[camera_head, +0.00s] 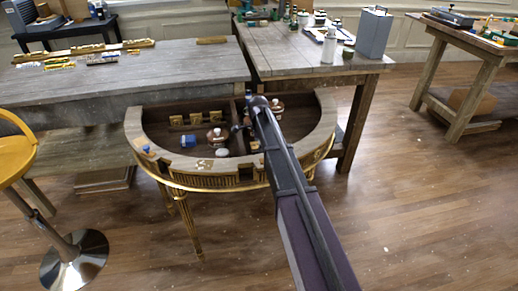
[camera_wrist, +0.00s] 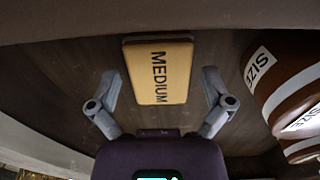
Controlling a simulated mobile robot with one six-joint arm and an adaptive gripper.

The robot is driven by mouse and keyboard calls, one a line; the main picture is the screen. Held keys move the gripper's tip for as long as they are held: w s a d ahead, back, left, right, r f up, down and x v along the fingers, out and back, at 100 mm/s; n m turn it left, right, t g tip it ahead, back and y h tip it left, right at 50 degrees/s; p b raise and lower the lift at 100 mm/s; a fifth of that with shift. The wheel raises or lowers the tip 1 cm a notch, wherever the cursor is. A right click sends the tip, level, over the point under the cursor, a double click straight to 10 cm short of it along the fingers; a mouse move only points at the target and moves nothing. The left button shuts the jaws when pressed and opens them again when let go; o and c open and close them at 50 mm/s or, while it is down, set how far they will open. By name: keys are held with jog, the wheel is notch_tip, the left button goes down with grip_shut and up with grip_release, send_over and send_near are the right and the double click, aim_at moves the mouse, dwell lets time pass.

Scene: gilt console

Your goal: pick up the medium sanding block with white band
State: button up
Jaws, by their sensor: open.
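A tan sanding block (camera_wrist: 158,72) with dark MEDIUM lettering shows in the wrist view, lying against a dark wooden surface inside the console. I cannot make out a white band on it. My gripper (camera_wrist: 160,86) is open, one finger on each side of the block, with a gap on both sides. In the head view my gripper (camera_head: 250,112) reaches into the half-round gilt console (camera_head: 133,130). My arm covers part of the console there, and I cannot tell which block in that view is this one.
In the wrist view, brown jars with SIZE labels (camera_wrist: 285,65) stand close to the right finger. In the head view, more tan blocks (camera_head: 176,121), a blue-and-white container (camera_head: 188,141) and a brown jar (camera_head: 216,138) sit in the console's left part. The raised rim (camera_head: 325,125) surrounds them.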

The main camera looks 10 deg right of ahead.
jog(key=c, duration=1.1)
jog(key=shift+r, duration=0.2)
notch_tip(320, 180, up, 10)
jog(key=p, duration=1)
jog(key=shift+f, duration=0.2)
jog(key=o, duration=0.4)
jog(key=shift+c, duration=1.3)
